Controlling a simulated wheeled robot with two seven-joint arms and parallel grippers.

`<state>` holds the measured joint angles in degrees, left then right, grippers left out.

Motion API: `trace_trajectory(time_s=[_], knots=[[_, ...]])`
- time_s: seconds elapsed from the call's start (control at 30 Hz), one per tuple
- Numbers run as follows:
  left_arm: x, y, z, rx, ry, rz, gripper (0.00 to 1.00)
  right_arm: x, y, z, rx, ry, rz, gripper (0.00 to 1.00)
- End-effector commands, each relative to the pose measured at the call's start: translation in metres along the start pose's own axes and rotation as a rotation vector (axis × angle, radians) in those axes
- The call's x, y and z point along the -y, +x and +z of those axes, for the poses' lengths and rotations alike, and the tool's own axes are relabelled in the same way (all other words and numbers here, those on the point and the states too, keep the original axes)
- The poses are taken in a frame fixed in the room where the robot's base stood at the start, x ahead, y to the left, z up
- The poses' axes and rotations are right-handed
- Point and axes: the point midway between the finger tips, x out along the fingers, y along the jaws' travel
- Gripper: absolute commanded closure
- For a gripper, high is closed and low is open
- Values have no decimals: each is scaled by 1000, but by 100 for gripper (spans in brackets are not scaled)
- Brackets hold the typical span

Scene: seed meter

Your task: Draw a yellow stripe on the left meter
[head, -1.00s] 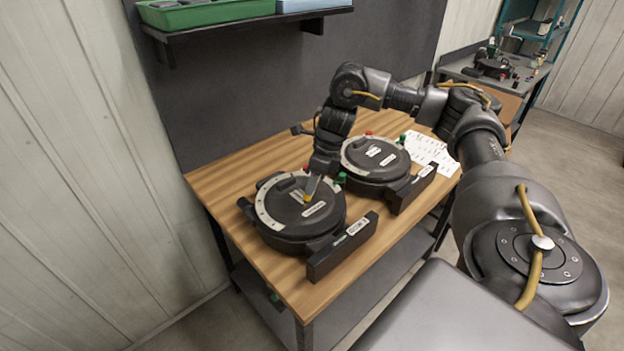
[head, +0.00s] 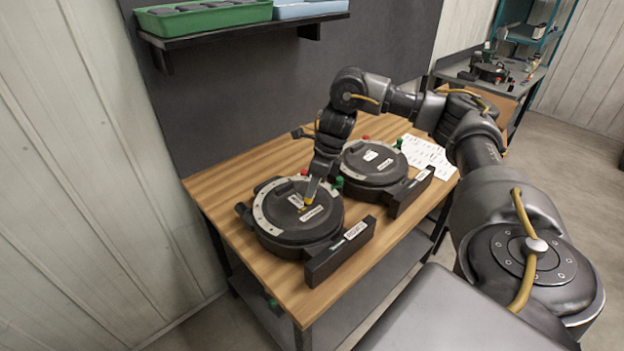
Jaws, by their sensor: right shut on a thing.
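The left meter (head: 284,225), a round dark housing with a pale arc scale on its rim and white labels, lies on the wooden bench. My right gripper (head: 314,186) reaches down over its lid, shut on a slim marker with a yellow tip (head: 308,201). The tip is at or just above the lid, between two labels; I cannot tell if it touches. A small yellow spot shows beside the tip, possibly a mark on the lid. My left gripper is not in view.
A white printed sheet (head: 428,155) lies at the bench's right end. A shelf (head: 240,33) with a green tray (head: 200,18) and a blue tray hangs on the dark back panel. The bench (head: 222,195) has bare wood at its left and front.

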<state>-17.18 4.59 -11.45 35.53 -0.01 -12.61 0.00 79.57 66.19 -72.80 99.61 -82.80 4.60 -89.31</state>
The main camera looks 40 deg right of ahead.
Motion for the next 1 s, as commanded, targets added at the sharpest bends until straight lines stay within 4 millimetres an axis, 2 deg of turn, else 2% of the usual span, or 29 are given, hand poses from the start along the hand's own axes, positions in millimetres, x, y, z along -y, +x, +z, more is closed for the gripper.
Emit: trace_trajectory(time_s=[1.0], knots=[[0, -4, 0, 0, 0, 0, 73, 7, -4, -4, 0, 0, 0, 100]])
